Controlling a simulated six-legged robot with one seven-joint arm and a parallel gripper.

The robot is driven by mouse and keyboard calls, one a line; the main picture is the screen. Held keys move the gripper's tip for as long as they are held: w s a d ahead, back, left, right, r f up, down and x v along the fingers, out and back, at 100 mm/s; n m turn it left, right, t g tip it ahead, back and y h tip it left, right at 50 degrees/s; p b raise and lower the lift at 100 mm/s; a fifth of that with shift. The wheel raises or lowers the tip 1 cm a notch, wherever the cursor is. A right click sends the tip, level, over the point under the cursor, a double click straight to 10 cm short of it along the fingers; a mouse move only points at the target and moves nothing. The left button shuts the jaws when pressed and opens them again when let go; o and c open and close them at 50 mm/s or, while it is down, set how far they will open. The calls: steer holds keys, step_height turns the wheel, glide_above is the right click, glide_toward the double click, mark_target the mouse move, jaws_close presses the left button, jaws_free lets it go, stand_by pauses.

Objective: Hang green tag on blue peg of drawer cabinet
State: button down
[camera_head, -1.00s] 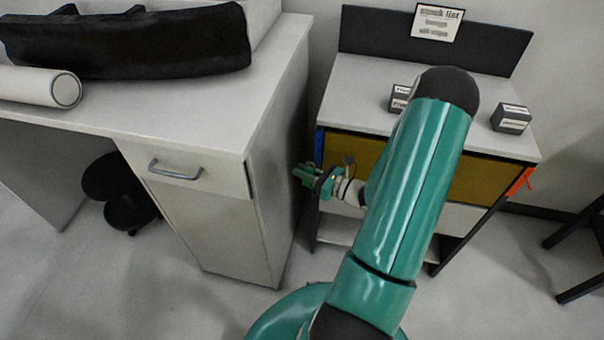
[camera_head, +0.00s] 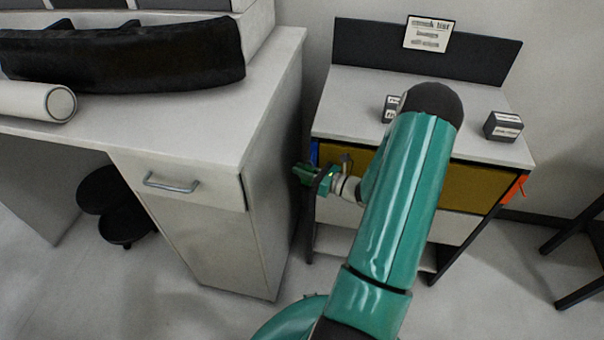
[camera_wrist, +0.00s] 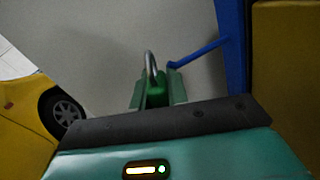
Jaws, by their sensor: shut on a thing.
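My gripper (camera_wrist: 158,92) is shut on the green tag (camera_wrist: 157,94), with its metal loop (camera_wrist: 150,63) standing up past the fingertips. In the wrist view the blue peg (camera_wrist: 201,52) juts left from a blue plate (camera_wrist: 233,45). Its tip ends just right of the loop; the loop does not appear around it. I cannot tell the depth between them. In the head view my gripper (camera_head: 312,174) is at the left side of the drawer cabinet (camera_head: 470,190), just below the blue part (camera_head: 314,152). The tag is hard to make out there.
A white desk (camera_head: 205,225) stands close on the left, leaving a narrow gap where my gripper is. An orange part (camera_head: 514,189) is on the cabinet's right side. Small boxes (camera_head: 503,126) and a sign (camera_head: 429,34) are on top. A stool (camera_head: 580,250) stands far right.

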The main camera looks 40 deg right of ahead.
steer(key=shift+w+d+f, duration=0.25)
steer(key=shift+w+d, duration=0.25)
steer(key=shift+d, duration=0.15)
steer(key=shift+w+d+f, duration=0.25)
steer(key=shift+w+d, duration=0.2)
steer(key=shift+d, duration=0.15)
steer(key=c, duration=1.3)
jaws_free()
steer(key=v, duration=1.4)
